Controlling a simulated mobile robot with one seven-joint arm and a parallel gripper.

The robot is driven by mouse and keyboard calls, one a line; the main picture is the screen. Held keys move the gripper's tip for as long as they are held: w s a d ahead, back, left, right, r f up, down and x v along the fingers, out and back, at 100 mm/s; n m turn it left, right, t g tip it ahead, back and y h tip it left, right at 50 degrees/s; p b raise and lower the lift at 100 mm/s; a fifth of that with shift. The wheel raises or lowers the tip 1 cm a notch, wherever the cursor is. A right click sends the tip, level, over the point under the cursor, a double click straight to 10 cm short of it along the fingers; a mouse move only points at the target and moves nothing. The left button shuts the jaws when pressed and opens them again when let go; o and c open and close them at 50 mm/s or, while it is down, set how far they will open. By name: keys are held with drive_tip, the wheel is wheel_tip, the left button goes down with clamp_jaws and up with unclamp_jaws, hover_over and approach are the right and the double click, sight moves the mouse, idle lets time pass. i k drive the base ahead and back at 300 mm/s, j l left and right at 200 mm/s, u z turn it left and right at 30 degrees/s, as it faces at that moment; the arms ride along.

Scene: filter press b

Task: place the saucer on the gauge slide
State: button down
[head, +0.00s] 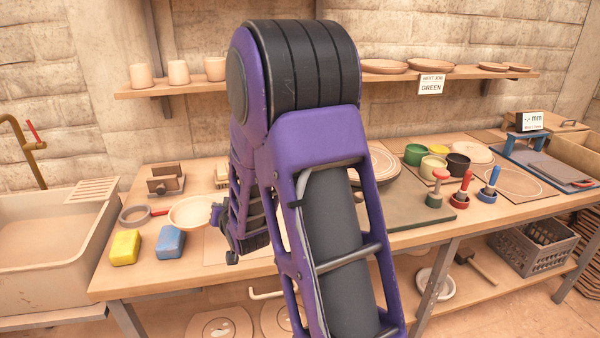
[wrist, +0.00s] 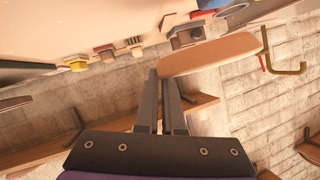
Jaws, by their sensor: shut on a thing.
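The saucer is a shallow tan clay dish (head: 188,212) at the left of the bench in the head view. My gripper (head: 218,213) is shut on its right rim. In the wrist view the saucer (wrist: 215,52) shows nearly edge-on, with its rim between the fingertips (wrist: 165,76) and the wall behind it. It appears held above the bench. The gauge slide (head: 553,168), a blue-framed bed with a grey plate and a "mm" readout, is at the bench's far right. My arm hides the middle of the bench.
A yellow sponge (head: 125,247) and a blue sponge (head: 170,242) lie near the saucer, with a grey ring (head: 134,215) behind. Green, yellow and dark pots and red and blue-handled stamps (head: 463,190) stand before the gauge slide. A shelf (head: 440,72) with dishes hangs behind.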

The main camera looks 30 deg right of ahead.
sight(559, 170)
drive_tip(key=u, duration=1.9)
drive_tip(key=k+u, duration=0.25)
drive_tip(key=k, duration=0.4)
drive_tip(key=k+u, duration=0.25)
drive_tip(key=k, duration=2.35)
drive_tip(key=k+l+z, duration=0.1)
drive_tip(key=k+z, duration=0.35)
drive_tip(key=k+l, duration=0.05)
